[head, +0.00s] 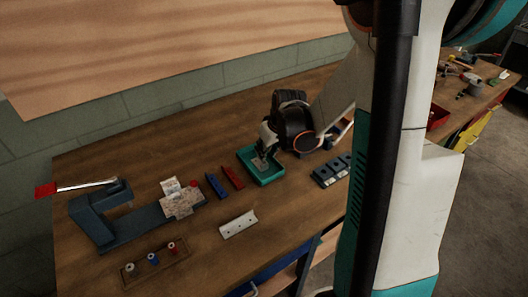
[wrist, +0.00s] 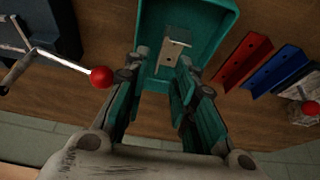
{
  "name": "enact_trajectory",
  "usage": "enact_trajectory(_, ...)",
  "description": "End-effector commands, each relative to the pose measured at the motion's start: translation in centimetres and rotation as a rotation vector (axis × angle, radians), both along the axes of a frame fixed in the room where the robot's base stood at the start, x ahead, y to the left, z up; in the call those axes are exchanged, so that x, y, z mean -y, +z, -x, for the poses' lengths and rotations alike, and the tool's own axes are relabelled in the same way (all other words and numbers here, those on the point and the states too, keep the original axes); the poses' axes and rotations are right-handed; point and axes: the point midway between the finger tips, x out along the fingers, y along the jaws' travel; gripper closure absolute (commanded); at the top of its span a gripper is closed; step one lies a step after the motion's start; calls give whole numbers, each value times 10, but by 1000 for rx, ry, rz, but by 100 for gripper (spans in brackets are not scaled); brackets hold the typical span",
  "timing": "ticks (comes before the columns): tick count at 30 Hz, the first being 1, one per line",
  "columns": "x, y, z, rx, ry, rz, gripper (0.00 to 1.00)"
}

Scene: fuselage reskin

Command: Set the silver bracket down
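The silver bracket (wrist: 174,40) is a small bent metal piece with a hole. It is at the teal tray (wrist: 222,16), over its floor, just beyond my fingertips in the wrist view. In the head view the bracket (head: 260,163) shows as a pale piece inside the tray (head: 267,181), below my gripper (head: 266,147). In the wrist view my gripper (wrist: 165,75) has its two teal fingers apart, with a gap between them. The right fingertip overlaps the bracket's edge in the picture; I cannot tell whether it touches. The bracket's underside is hidden.
Red (head: 232,177) and blue (head: 216,185) angle pieces lie left of the tray. A pale drilled strip (head: 239,224) lies in front. A dark slotted block (head: 332,170) is at right. A clamp-like tool (head: 95,215) with a red-tipped lever stands at left.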

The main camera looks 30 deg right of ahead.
Motion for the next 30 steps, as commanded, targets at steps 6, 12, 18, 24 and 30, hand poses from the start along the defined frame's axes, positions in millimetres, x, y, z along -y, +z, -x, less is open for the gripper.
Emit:
enact_trajectory(6, 1, 44, 17, 0, 0, 0, 75)
enact_trajectory(12, 1, 64, 26, 0, 0, 0, 75)
enact_trajectory(18, 1, 68, 29, 0, 0, 0, 75)
enact_trajectory(24, 1, 68, 28, 0, 0, 0, 75)
enact_trajectory(30, 1, 68, 28, -1, 0, 0, 75)
